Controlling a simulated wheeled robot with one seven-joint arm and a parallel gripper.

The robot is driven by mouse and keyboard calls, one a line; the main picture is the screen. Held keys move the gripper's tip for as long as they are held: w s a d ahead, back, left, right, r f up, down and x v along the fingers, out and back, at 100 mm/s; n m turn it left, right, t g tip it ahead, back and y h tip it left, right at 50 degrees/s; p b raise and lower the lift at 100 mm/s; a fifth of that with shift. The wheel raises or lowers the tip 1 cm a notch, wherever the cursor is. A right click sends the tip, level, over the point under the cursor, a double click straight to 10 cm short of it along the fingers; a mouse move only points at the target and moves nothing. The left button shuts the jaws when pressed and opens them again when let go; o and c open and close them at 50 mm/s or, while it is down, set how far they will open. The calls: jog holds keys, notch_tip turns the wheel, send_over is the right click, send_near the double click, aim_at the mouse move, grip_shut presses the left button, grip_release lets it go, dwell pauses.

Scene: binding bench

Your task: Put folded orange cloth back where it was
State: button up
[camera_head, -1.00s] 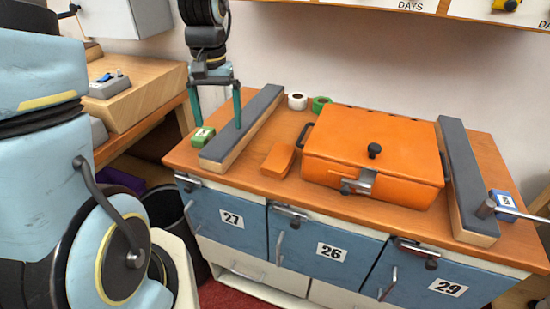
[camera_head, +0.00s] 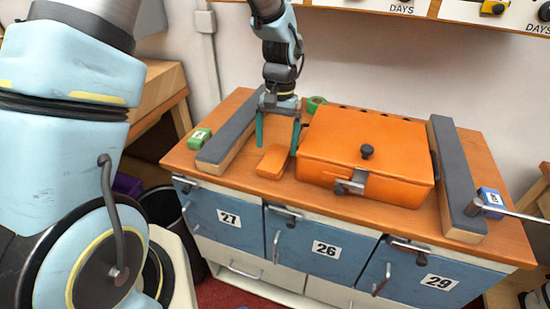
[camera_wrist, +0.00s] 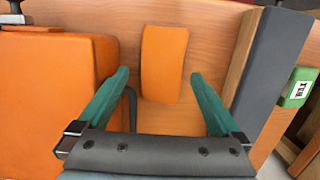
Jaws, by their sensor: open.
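The folded orange cloth (camera_head: 273,160) lies flat on the wooden bench top, between the left grey-topped bar and the orange box. In the wrist view the cloth (camera_wrist: 163,63) lies ahead of and between the two green fingers. My gripper (camera_head: 277,150) is open and empty, above and just behind the cloth in the head view. It also shows in the wrist view (camera_wrist: 160,90), with its fingers spread wider than the cloth. No contact with the cloth shows.
The orange lidded box (camera_head: 365,145) with a black knob stands right of the cloth. Grey-topped bars stand left (camera_head: 230,130) and right (camera_head: 455,180). A green box (camera_head: 199,138), a green roll (camera_head: 316,103) and a blue box (camera_head: 490,197) sit on the bench. Blue numbered doors are below.

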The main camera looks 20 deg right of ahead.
aim_at(274, 157)
jog(key=shift+s+a+f+p, duration=0.15)
jog(key=shift+f+p, duration=0.4)
jog(key=shift+f, duration=1.25)
jog(key=shift+c, duration=0.4)
jog(key=c, duration=1.2)
jog(key=shift+a+r, duration=0.1)
